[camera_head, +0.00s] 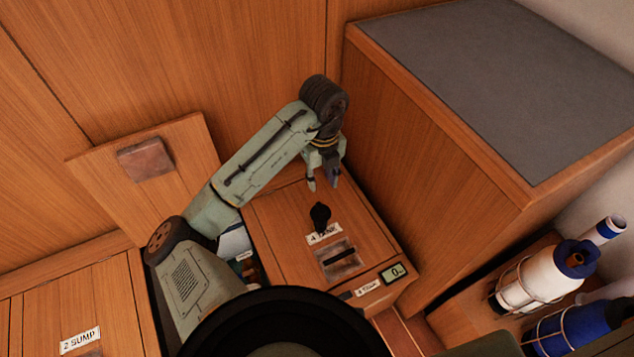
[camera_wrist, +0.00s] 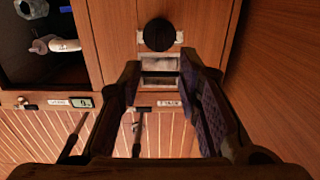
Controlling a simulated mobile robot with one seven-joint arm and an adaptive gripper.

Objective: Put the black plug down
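The black plug (camera_head: 320,214) stands on the wooden top of a box, just behind the label "4 TANK" (camera_head: 323,234). In the wrist view the plug (camera_wrist: 158,35) shows as a dark round knob ahead of my fingertips. My gripper (camera_head: 323,184) is beyond the plug in the head view, apart from it. Its two fingers are spread, and in the wrist view nothing is between the fingertips (camera_wrist: 160,72). The height of the fingers over the box top is hard to tell.
A tall grey-topped cabinet (camera_head: 500,75) stands close on the right. A wooden panel (camera_head: 100,178) leans at left.

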